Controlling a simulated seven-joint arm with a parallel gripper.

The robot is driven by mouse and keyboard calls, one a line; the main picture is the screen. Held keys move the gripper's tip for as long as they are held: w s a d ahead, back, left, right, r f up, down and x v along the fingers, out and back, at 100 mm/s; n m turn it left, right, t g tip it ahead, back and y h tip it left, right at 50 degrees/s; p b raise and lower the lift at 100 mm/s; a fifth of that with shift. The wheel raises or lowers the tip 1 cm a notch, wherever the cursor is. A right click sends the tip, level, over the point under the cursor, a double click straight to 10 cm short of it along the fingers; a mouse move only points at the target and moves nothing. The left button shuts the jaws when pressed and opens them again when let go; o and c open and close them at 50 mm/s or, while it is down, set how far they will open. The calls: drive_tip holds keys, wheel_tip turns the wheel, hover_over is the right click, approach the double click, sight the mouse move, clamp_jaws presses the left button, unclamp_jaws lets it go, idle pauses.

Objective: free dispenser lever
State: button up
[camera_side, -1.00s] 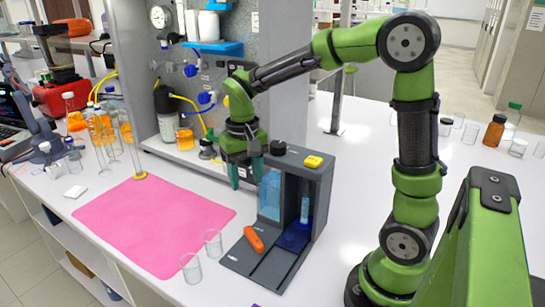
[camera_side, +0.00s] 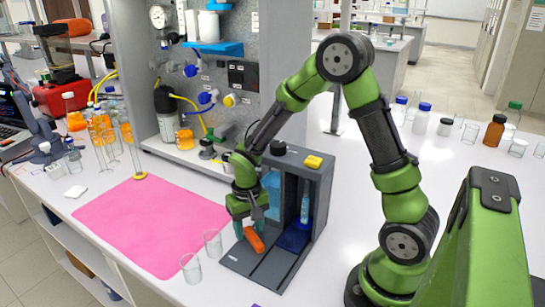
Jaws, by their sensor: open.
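The dispenser (camera_side: 318,190) is a dark grey stand with a yellow button (camera_side: 314,161) and a black knob (camera_side: 278,147) on top. Its left bay holds a light blue clear part (camera_side: 271,185), partly hidden by my gripper. An orange lever-like piece (camera_side: 255,241) lies on the grey base at the left front. My gripper (camera_side: 249,230) is open with its teal fingertips at the orange piece, one finger on its left and the other near its upper right. I cannot tell whether they touch it. A blue block (camera_side: 294,241) sits in the right bay below a light blue tube (camera_side: 305,206).
Two clear beakers (camera_side: 213,243) (camera_side: 191,268) stand just left of the base. A pink mat (camera_side: 150,225) lies empty further left. A grey panel (camera_side: 236,110) with valves and hoses stands behind. Bottles (camera_side: 421,120) stand at the back right.

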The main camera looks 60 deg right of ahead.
sight(238, 248)
drive_tip(key=shift+c, duration=0.5)
clamp_jaws()
drive_tip(key=shift+a+n, duration=0.1)
drive_tip(key=shift+n, duration=0.2)
drive_tip(key=n, duration=0.1)
drive_tip(key=a+n, duration=0.1)
drive_tip(key=shift+w+n, duration=0.25)
drive_tip(key=shift+n, duration=0.05)
drive_tip(key=a+n, duration=0.1)
drive_tip(key=n, duration=0.1)
drive_tip(key=shift+w+a+n, duration=0.1)
drive_tip(key=shift+n, duration=0.3)
drive_tip(key=a+n, duration=0.1)
drive_tip(key=n, duration=0.2)
drive_tip(key=shift+a, duration=0.2)
drive_tip(key=shift+s+a+n, duration=0.2)
drive_tip(key=shift+a+n, duration=0.05)
drive_tip(key=shift+n, duration=0.5)
drive_tip(key=shift+s+a+n, duration=0.15)
drive_tip(key=shift+a+n, duration=0.1)
drive_tip(key=shift+n, duration=0.5)
